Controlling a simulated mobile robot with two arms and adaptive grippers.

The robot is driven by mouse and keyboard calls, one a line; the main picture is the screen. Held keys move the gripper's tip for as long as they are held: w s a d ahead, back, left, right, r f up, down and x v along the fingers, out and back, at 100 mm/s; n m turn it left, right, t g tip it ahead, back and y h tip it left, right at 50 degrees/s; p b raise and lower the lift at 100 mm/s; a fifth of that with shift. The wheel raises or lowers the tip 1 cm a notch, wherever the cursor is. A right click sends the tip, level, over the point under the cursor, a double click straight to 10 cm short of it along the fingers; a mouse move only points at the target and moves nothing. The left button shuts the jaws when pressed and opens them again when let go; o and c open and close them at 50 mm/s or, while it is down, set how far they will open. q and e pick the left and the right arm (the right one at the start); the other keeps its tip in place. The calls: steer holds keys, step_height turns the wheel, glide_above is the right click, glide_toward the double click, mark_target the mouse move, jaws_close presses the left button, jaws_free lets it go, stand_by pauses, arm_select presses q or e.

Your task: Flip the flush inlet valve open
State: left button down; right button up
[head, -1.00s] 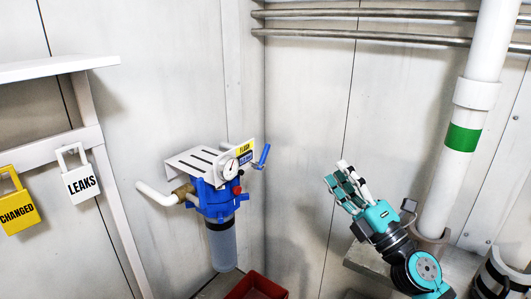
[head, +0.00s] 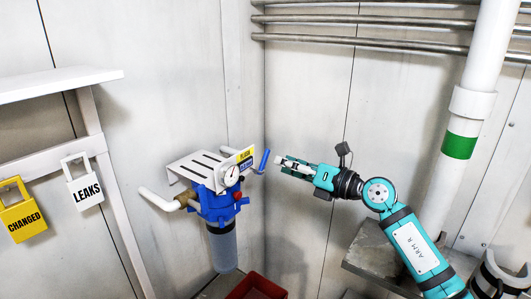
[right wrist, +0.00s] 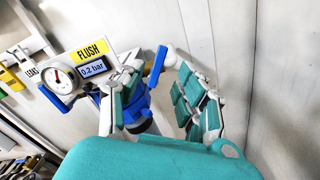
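The flush unit has a blue filter head (head: 217,205) over a translucent bowl, with a round gauge (head: 231,175) and a yellow FLUSH label (head: 245,155). The blue valve lever (head: 264,160) stands tilted upward at the unit's right side. In the right wrist view the lever (right wrist: 156,66) shows beyond and between the spread fingers, beside a display reading 0.2 bar (right wrist: 93,68). My right gripper (head: 281,164) is open, just right of the lever and pointing left at it. I see no clear contact. My left gripper is not in view.
A white inlet pipe (head: 160,200) enters the unit from the left. A red bin (head: 257,287) sits below. A large white pipe with a green band (head: 459,145) stands at right, above a grey ledge (head: 375,250). Hanging LEAKS (head: 86,191) and CHANGED (head: 22,221) tags are at left.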

mark_target(267, 157)
steer(key=x, duration=0.7)
steer(key=shift+p, duration=0.35)
steer(key=shift+d, duration=0.1)
steer(key=shift+s, duration=0.1)
jaws_close()
